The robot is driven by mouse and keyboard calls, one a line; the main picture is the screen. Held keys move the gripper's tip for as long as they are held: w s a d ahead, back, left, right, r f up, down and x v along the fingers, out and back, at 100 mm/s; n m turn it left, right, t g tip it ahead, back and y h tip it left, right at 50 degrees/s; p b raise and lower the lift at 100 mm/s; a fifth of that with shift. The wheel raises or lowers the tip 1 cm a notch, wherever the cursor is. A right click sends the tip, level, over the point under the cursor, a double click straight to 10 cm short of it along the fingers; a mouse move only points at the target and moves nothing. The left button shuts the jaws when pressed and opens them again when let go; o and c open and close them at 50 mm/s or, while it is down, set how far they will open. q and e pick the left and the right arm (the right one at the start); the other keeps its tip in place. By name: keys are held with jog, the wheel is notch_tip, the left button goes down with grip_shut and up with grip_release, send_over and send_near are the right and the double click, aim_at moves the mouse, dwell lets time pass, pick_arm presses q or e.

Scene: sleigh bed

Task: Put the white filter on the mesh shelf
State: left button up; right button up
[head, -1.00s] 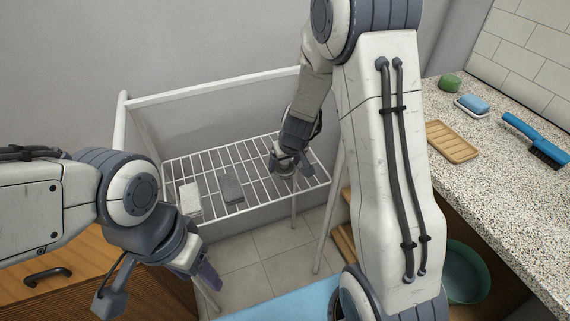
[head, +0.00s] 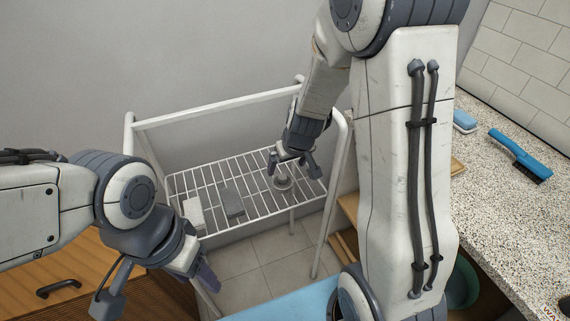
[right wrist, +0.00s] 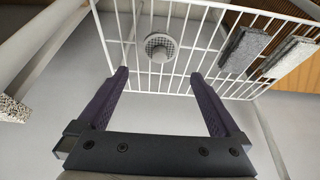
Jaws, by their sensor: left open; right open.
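The white filter (head: 283,184), a small round piece with a knob on top, rests on the right part of the white mesh shelf (head: 264,216). In the right wrist view the filter (right wrist: 160,46) sits on the wires, with its round, grid-like face around the knob. My right gripper (head: 292,168) is open and empty just above the filter, apart from it. In the right wrist view its two purple fingers (right wrist: 159,75) are wide apart with nothing between them. My left gripper (head: 207,277) is open, low at the left, in front of the shelf; its fingertips are partly hidden.
A light block (head: 194,212) and a dark grey block (head: 232,202) lie on the shelf's left part. The white frame (head: 215,107) rises around the shelf. A speckled counter (head: 505,205) at right holds a blue brush (head: 520,155) and a blue sponge (head: 464,120).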

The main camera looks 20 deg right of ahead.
jog(key=s+a+r+n+g+y, duration=0.1)
jog(key=s+a+r+n, duration=0.1)
jog(key=s+a+r, duration=0.35)
jog(key=s+a+r+n+g+y, duration=0.1)
jog(key=s+a+r+n, duration=0.1)
jog(key=s+a, duration=0.5)
jog(key=s+a+r+n+g, duration=0.1)
jog(key=s, duration=0.5)
jog(key=s+a+r+n+g+h, duration=0.1)
jog(key=s+a+r+n, duration=0.1)
jog(key=s, duration=0.5)
jog(key=shift+s+a+r+g+p, duration=0.15)
jog(key=shift+s+g+p, duration=0.05)
jog(key=shift+g+p, duration=0.1)
notch_tip(320, 180, up, 8)
jog(key=p, duration=0.8)
jog(key=shift+r, duration=0.1)
